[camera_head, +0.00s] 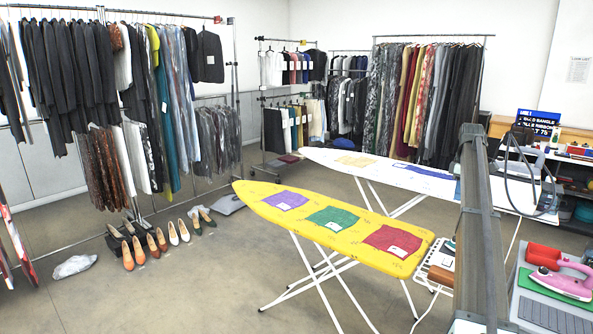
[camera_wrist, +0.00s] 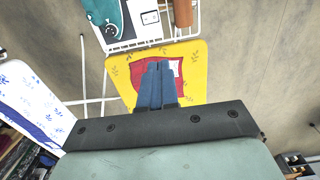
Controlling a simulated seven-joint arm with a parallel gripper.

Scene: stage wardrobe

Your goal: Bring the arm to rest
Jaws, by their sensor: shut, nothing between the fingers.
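My gripper (camera_wrist: 157,68) shows in the wrist view with its two blue fingers together and nothing between them. The fingers point over the yellow ironing board (camera_wrist: 192,55) and hide part of a red cloth (camera_wrist: 137,72) with a white label. I cannot tell how high they are above it. In the head view the yellow board (camera_head: 262,208) carries a purple cloth (camera_head: 284,200), a green cloth (camera_head: 332,219) and the red cloth (camera_head: 394,242). My gripper cannot be made out in the head view.
A white ironing board (camera_head: 420,177) stands behind the yellow one. A wire rest (camera_head: 437,262) is at the yellow board's right end. A pink iron (camera_head: 562,283) is at lower right. Clothes racks (camera_head: 236,90) line the back and left. Several shoes (camera_head: 162,240) stand on the floor, which is otherwise largely open.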

